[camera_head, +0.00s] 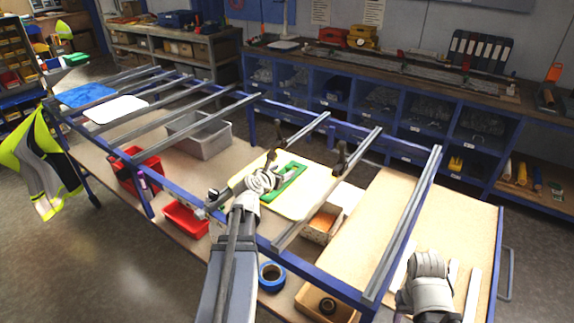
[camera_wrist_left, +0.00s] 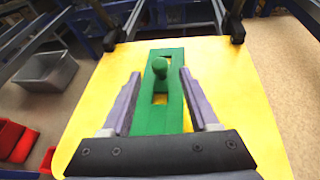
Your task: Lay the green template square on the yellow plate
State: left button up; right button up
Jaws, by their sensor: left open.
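The green template square (camera_head: 291,181) lies on the yellow plate (camera_head: 316,180) in the head view. In the left wrist view the green template square (camera_wrist_left: 158,120) has a round green knob and a slot with yellow showing through. The yellow plate (camera_wrist_left: 238,110) spreads out around it on both sides. My left gripper (camera_head: 264,181) is over the plate at the template's near left end. In the left wrist view its fingers (camera_wrist_left: 160,76) are apart, one on each side of the template. My right gripper (camera_head: 428,272) is at the lower right, its jaws unclear.
Grey rails cross the blue-framed table; black clamps (camera_head: 339,156) stand at the plate's far side. A white sheet (camera_head: 116,108) and a blue sheet (camera_head: 87,94) lie on the left rails. A grey bin (camera_head: 200,138), red bins (camera_head: 186,219) and blue tape (camera_head: 272,275) sit below.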

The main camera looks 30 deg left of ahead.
aim_at(274, 193)
pick_arm(q)
jog(key=p+v, duration=0.1)
jog(key=v, duration=0.5)
jog(key=shift+s+p, duration=0.2)
jog(key=shift+p, duration=0.2)
